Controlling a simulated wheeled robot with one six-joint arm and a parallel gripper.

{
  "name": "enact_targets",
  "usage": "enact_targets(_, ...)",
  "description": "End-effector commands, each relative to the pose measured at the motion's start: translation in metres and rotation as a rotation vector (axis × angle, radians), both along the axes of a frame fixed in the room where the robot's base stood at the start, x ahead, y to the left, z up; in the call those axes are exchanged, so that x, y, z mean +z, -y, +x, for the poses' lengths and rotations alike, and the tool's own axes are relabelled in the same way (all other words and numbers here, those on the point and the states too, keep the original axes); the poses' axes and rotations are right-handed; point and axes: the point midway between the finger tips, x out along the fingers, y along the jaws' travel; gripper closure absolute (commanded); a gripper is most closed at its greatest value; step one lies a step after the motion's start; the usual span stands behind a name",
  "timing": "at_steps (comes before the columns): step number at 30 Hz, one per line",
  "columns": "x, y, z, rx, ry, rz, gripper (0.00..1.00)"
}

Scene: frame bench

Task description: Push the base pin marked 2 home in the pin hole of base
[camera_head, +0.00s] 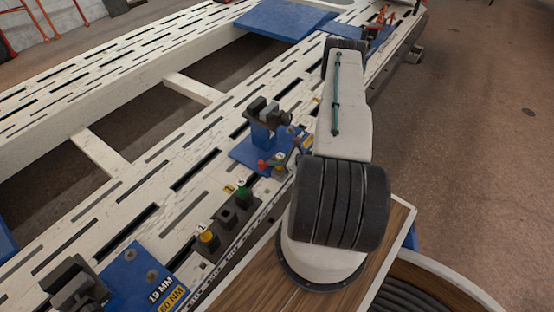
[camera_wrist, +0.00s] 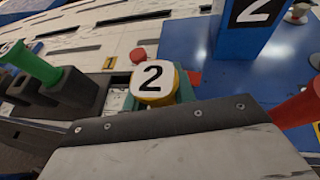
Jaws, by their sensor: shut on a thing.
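The base pin marked 2 (camera_wrist: 153,80) shows its white and yellow head, with a black 2 facing the camera, in the middle of the wrist view. My gripper (camera_wrist: 154,101) is shut on it, with teal pieces at the head's sides. The pin's lower part and the pin hole are hidden, so I cannot tell how deep it sits. The blue base (camera_wrist: 220,70) lies just beyond and to the right, with a blue post marked 2 (camera_wrist: 243,30) on it. In the head view the base (camera_head: 245,151) carries a dark clamp (camera_head: 264,112); my arm covers most of the gripper.
A black pin rack (camera_head: 229,213) beside the base holds a green pin (camera_head: 243,193) and a yellow pin (camera_head: 207,236). A red knob (camera_wrist: 137,55) is just behind the held pin; a larger red part (camera_wrist: 298,108) is at right. Another blue plate (camera_head: 140,280) lies nearer.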

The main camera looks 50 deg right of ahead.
Motion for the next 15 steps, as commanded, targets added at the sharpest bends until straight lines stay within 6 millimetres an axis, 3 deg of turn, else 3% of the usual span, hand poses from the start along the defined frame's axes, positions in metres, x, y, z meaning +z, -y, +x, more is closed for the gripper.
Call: enact_targets(15, -0.013, 0.000, 0.000, 0.000, 0.000, 0.000, 1.00)
